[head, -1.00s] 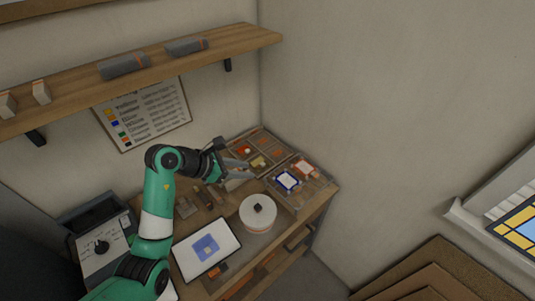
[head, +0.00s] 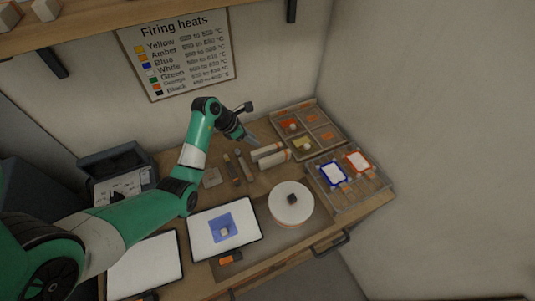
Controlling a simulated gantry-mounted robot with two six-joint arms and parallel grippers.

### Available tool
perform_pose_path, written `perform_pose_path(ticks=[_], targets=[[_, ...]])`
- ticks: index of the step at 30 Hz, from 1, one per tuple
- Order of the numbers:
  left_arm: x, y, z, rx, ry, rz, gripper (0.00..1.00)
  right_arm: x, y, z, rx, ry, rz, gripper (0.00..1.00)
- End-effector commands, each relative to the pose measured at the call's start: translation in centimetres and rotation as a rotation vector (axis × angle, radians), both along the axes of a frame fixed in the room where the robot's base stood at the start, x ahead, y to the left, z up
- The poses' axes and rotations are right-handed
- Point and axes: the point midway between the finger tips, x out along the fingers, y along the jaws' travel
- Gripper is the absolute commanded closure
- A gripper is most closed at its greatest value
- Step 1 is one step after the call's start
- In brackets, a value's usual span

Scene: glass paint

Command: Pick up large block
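Two long off-white blocks with orange bands lie side by side on the workbench, the back one (head: 267,152) and the front one (head: 272,161). I cannot tell which one the task calls large. My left gripper (head: 252,138) hangs just behind and left of them, tilted down to the right. It looks apart from the blocks and holds nothing that I can make out. Its fingers are too small to tell whether they are open or shut. My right gripper is not in view.
A divided tray (head: 335,141) and a rack with framed tiles (head: 377,186) fill the right end. A round white turntable (head: 291,209) stands in front. A white panel with a blue square (head: 246,231) lies left of it. Dark narrow tools (head: 231,170) lie left of the blocks.

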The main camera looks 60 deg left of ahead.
Motion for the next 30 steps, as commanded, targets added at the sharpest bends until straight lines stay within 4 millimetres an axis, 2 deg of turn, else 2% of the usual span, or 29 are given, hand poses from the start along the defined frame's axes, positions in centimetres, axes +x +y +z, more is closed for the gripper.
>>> perform_pose_path(ticks=[1, 6, 14, 21, 24, 30], targets=[[0.5, -0.1, -1.3, -0.002, 0.003, -0.002, 0.64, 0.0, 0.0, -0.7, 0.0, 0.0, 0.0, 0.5], [2.2, -0.1, -3.8, -0.001, 0.002, -0.003, 0.64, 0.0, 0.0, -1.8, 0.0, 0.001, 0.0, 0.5], [3.0, -0.1, -4.7, 0.001, 0.0, -0.003, 0.64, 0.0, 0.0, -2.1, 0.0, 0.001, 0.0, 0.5], [4.9, -0.4, -8.4, -0.001, 0.0, -0.003, 0.64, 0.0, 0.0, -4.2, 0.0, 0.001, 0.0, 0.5], [5.3, -0.3, -8.9, 0.0, 0.0, -0.001, 0.64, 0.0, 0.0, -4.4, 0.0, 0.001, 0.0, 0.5], [5.4, -0.3, -8.8, 0.001, 0.0, -0.002, 0.64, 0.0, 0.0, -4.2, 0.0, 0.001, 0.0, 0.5]])
